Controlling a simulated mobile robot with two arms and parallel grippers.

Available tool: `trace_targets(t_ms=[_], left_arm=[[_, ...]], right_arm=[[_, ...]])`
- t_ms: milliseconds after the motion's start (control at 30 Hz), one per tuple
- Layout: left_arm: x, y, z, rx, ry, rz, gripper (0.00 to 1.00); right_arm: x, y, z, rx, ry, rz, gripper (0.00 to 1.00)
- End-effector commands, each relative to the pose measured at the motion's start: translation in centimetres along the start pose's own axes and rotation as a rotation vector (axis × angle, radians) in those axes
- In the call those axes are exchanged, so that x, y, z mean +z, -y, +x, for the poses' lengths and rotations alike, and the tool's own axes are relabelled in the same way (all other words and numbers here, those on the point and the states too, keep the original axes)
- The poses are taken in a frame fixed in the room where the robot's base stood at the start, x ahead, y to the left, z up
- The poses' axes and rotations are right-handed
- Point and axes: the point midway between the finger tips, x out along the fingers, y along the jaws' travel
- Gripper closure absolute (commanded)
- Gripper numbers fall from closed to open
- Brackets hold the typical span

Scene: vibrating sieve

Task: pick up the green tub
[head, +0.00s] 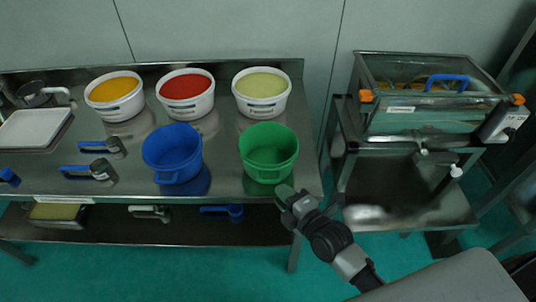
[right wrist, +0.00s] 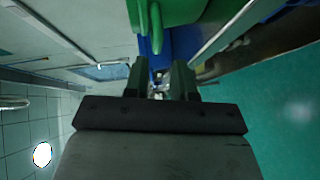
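The green tub (head: 268,152) stands upright and looks empty on the steel table, right of the blue tub (head: 172,153). Its handle faces the table's front edge. My right gripper (head: 284,194) is just in front of and below the tub's handle, at the table's front right corner. In the right wrist view the green tub (right wrist: 190,10) is cut off at the top. There the fingers of the right gripper (right wrist: 160,72) are apart with nothing between them, and the tub's handle lies just beyond them. I cannot tell whether they touch it. My left gripper is not in view.
White buckets with orange (head: 114,95), red (head: 186,92) and pale yellow (head: 261,92) contents stand behind. Blue-handled scoops (head: 98,170) and a scale (head: 34,128) are at left. The sieve machine (head: 420,100) stands right, across a gap.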

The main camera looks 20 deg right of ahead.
Motion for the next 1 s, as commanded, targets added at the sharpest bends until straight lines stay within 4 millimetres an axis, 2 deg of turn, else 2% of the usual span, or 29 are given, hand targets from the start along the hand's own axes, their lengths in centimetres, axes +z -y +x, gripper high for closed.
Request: trace_targets(t_ms=[167, 500, 767, 933, 1000], left_arm=[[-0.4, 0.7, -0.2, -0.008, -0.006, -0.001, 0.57], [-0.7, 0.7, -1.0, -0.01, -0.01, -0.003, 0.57], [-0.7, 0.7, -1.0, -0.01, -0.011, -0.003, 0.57], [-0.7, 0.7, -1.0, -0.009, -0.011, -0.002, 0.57], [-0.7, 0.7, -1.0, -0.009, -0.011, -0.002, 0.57]], right_arm=[[0.0, -0.1, 1.4, 0.0, -0.001, 0.002, 0.75], [0.4, -0.4, 5.8, -0.001, 0.0, 0.004, 0.75], [0.4, -0.2, 6.1, -0.002, 0.0, 0.002, 0.75], [0.4, -0.2, 6.1, -0.003, 0.0, 0.002, 0.98], [0.5, -0.2, 6.1, -0.003, 0.0, 0.002, 1.0]])
